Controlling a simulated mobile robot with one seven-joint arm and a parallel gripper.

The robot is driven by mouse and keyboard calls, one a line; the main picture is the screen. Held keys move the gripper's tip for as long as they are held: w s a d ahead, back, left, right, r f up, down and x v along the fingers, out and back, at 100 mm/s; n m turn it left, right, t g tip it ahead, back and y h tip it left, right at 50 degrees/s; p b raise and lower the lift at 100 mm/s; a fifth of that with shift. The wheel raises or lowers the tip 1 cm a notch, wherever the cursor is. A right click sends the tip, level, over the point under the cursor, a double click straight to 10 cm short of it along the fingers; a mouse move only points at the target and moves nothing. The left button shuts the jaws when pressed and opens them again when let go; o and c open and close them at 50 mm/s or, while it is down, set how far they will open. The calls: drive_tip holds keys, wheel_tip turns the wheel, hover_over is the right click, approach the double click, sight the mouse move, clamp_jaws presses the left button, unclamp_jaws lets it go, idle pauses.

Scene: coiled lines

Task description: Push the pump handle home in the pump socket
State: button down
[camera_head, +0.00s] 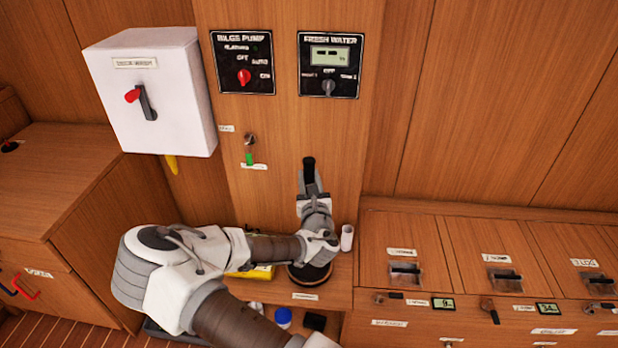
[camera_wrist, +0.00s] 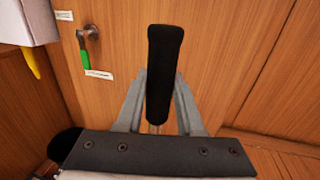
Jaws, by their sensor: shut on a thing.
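The pump handle is a black-gripped bar (camera_head: 309,168) that stands up above my gripper (camera_head: 311,190) in the head view. In the wrist view its black grip (camera_wrist: 164,75) rises between the two grey fingers of my gripper (camera_wrist: 160,112). My gripper is shut on the handle, with a thin metal rod showing below the black part. A dark round base (camera_head: 309,274) on the wooden ledge lies below my wrist in the head view. The pump socket itself is hidden behind my arm, so I cannot tell how deep the handle sits.
A wooden panel with the bilge pump switch (camera_head: 243,63) and fresh water gauge (camera_head: 330,66) stands behind. A key switch with a green tag (camera_head: 249,158) is left of my gripper. A white cup (camera_head: 347,237) stands close on the right. A white box (camera_head: 155,90) hangs at left.

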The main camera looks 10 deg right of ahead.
drive_tip(key=shift+f+b, duration=1.15)
drive_tip(key=shift+f, duration=0.25)
drive_tip(key=shift+r+p, duration=0.35)
drive_tip(key=shift+r, duration=0.15)
drive_tip(key=shift+f+b, duration=0.5)
drive_tip(key=shift+b, duration=0.15)
idle(1.0)
drive_tip(key=shift+r+p, duration=0.3)
drive_tip(key=shift+r, duration=0.2)
drive_tip(key=shift+f+b, duration=0.5)
drive_tip(key=shift+b, duration=0.05)
idle(1.3)
drive_tip(key=shift+r+p, duration=0.3)
drive_tip(key=shift+r, duration=0.2)
drive_tip(key=shift+f, duration=0.1)
idle(1.5)
